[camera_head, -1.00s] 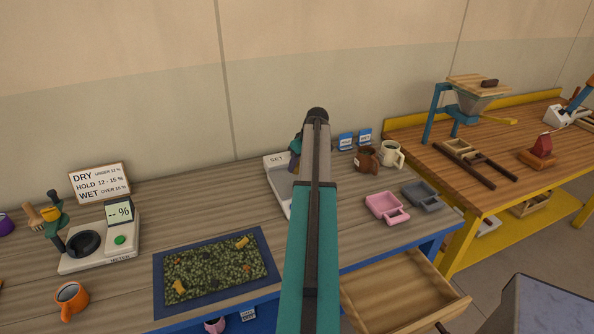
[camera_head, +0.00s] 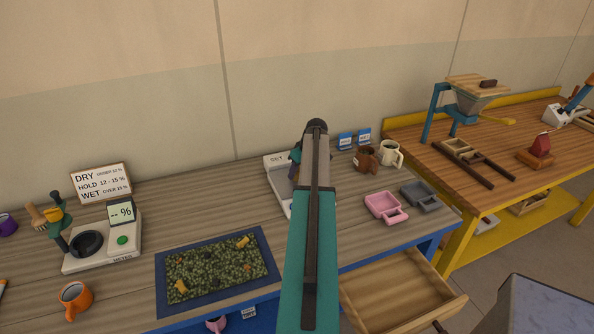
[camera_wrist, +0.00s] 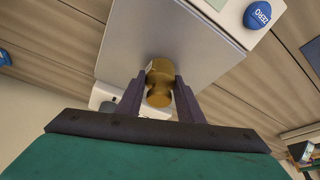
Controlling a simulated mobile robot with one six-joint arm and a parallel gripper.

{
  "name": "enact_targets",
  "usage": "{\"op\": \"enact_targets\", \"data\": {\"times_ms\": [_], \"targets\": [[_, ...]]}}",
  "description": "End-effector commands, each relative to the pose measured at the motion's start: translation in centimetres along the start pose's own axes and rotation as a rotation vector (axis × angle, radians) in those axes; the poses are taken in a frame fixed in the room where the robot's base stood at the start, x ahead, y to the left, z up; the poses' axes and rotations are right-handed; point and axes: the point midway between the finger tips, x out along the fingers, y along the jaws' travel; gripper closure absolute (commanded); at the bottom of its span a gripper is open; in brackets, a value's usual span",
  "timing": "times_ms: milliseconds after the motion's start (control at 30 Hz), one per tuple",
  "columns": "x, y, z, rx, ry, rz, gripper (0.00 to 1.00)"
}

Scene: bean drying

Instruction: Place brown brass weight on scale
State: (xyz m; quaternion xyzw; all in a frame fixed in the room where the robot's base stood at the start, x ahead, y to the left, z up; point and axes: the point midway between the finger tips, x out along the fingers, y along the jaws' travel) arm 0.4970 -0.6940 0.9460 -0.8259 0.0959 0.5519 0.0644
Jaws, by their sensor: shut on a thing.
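The brown brass weight (camera_wrist: 159,82) shows between the fingers of my gripper (camera_wrist: 159,95) in the wrist view. My gripper is shut on it. The weight is over the scale's grey plate (camera_wrist: 190,50) in that view; I cannot tell whether it touches the plate. In the head view the scale (camera_head: 277,181) stands at the back of the wooden bench, partly hidden behind my arm. My arm also hides the weight and most of the gripper there. A blue ZERO button (camera_wrist: 257,14) is on the scale's edge.
A tray of beans (camera_head: 214,271) and a moisture meter (camera_head: 102,250) are on the left of the bench. Pink (camera_head: 385,207) and grey (camera_head: 420,194) scoops, a brown mug (camera_head: 366,158) and a cream mug (camera_head: 390,153) stand right of my arm. An open drawer (camera_head: 400,290) juts out in front.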

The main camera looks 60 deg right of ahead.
Motion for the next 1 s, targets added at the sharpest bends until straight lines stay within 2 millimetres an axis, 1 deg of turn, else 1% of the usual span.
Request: {"op": "enact_targets", "data": {"times_ms": [267,300,400,767,867,1000], "targets": [[0.2,0.0,0.0,0.000,0.002,0.001,1.00],[0.2,0.0,0.1,0.000,0.000,0.000,0.63],[0.2,0.0,0.0,0.000,0.000,0.000,0.48],[0.1,0.0,0.0,-0.001,0.000,0.000,0.48],[-0.1,0.0,-0.1,-0.001,0.001,0.000,0.48],[-1.0,0.0,-0.1,-0.001,0.002,0.001,0.48]]}}
